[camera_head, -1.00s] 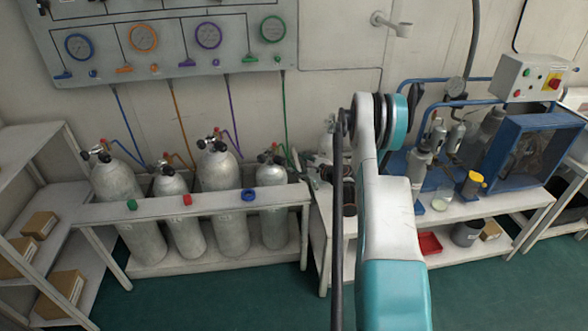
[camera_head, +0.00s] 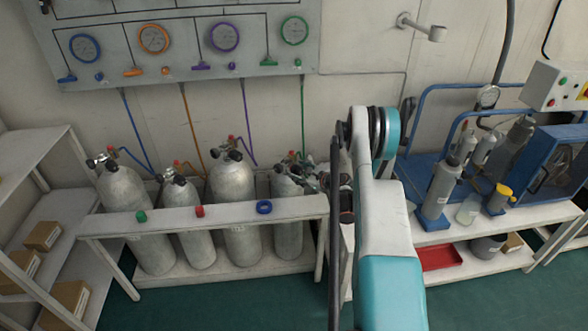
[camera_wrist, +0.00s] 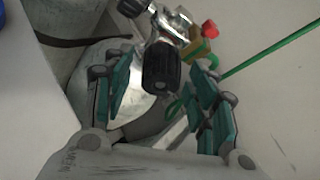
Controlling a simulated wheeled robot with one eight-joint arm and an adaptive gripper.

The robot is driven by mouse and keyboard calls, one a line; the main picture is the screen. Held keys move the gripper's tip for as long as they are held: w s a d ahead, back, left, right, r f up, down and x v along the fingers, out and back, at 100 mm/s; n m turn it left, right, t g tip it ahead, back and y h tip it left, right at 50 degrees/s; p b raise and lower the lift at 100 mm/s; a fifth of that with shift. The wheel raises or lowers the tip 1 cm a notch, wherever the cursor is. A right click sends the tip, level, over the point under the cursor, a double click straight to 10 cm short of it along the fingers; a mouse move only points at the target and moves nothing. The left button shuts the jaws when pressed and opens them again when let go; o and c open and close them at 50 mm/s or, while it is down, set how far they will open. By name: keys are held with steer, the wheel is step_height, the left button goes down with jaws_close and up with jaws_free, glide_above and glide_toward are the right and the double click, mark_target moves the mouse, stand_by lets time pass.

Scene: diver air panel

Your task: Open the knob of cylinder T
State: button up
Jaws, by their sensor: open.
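Several grey cylinders stand in a row in the rack in the head view. I cannot read which one is marked T. My gripper (camera_head: 314,180) is at the valve of the rightmost cylinder (camera_head: 288,225), the one by the green hose. In the wrist view, my open gripper (camera_wrist: 162,88) has its teal-padded fingers on either side of that valve's black ribbed knob (camera_wrist: 161,66). I cannot tell whether either finger touches the knob. The metal valve body (camera_wrist: 172,28) and a red cap (camera_wrist: 209,29) show beyond it. The cylinder's shoulder (camera_wrist: 135,104) lies below.
The gauge panel (camera_head: 190,45) is on the wall above, with coloured hoses hanging down. A bench with blue-framed equipment (camera_head: 555,160) stands at the right. A shelf with boxes (camera_head: 43,235) is at the left.

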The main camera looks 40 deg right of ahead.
steer(key=shift+w, duration=0.2)
steer(key=c, duration=1)
steer(key=shift+c, duration=0.2)
steer(key=shift+n+t+h, duration=0.5)
steer(key=shift+n+h, duration=0.2)
steer(key=shift+n, duration=0.5)
steer(key=shift+n+t+h, duration=0.6)
steer(key=shift+n, duration=0.9)
